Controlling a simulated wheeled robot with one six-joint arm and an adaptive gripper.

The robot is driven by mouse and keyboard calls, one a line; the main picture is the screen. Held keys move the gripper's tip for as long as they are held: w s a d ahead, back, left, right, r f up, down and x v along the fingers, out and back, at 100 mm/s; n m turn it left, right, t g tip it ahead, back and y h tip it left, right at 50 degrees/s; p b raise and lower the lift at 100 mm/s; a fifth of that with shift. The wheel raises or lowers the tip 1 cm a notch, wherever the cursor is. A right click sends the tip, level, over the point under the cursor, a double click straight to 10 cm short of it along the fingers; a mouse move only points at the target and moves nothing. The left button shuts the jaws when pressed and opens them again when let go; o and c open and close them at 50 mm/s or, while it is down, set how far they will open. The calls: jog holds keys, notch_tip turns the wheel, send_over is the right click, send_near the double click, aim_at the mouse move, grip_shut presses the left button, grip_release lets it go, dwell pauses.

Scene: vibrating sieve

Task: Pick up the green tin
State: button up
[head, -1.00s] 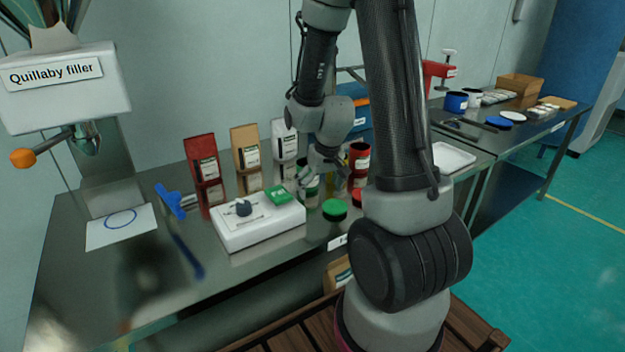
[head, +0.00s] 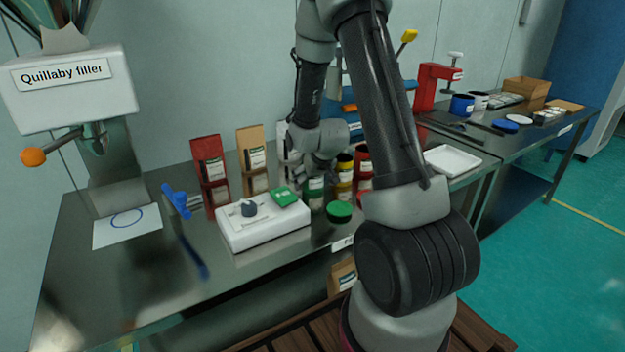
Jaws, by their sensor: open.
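The green tin (head: 315,194) stands upright on the steel table, just right of the white scale. It has a pale label, and its top is partly hidden by my gripper. My gripper (head: 313,174) is open and points down at the top of the green tin. I cannot tell whether the fingers touch it or are around it. A round green lid (head: 339,210) with a dark side sits on the table just right and in front of the tin.
A yellow tin (head: 344,178) and a red tin (head: 364,168) stand close on the right. Red (head: 210,165) and tan (head: 252,155) bags stand behind.

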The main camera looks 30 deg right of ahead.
jog(key=c, duration=1)
jog(key=shift+r, duration=0.15)
